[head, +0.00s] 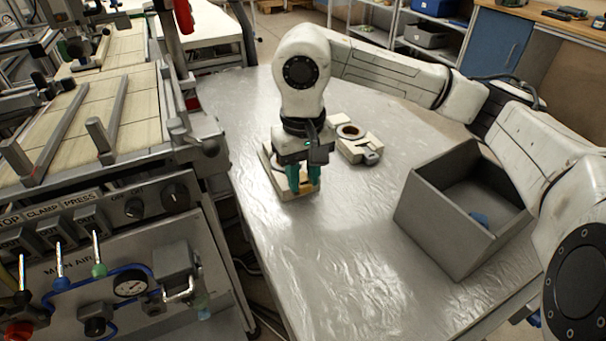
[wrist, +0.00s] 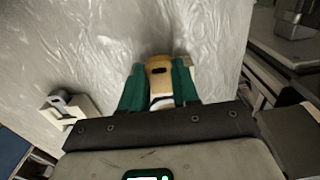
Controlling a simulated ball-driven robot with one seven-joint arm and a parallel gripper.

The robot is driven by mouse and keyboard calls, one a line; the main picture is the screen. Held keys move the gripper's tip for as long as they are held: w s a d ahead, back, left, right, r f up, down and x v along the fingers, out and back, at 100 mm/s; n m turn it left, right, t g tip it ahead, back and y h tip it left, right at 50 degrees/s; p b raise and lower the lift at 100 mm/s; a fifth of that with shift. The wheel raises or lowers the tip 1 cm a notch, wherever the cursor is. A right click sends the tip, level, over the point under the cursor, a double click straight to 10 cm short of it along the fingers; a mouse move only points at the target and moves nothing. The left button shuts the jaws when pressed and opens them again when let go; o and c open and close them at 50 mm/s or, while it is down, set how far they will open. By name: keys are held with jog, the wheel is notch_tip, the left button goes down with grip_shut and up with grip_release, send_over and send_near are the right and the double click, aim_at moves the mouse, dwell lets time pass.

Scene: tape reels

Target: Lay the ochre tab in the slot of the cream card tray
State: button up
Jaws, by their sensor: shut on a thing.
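My gripper (head: 303,182) points down with its green fingers shut on the ochre tab (wrist: 159,72), which shows between them in the wrist view. The tab has a dark oblong hole near its far end. In the head view, the fingers largely hide it. The cream card tray (head: 276,180) lies on the table under and around the fingertips, mostly hidden by my gripper. I cannot see the slot, nor tell whether the tab touches the tray.
A second cream block (head: 358,148) with a dark round reel and a grey part stands behind, right of my gripper. A grey open bin (head: 430,215) with a blue thing (head: 480,218) inside stands at the right. The table's front middle (head: 330,260) is clear. A machine panel flanks the left.

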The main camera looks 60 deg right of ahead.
aim_at(303, 181)
jog(key=shift+f, duration=0.15)
jog(key=o, duration=1)
notch_tip(303, 181, up, 2)
jog(key=shift+p, duration=1.25)
notch_tip(303, 181, up, 11)
jog(key=shift+r, duration=0.15)
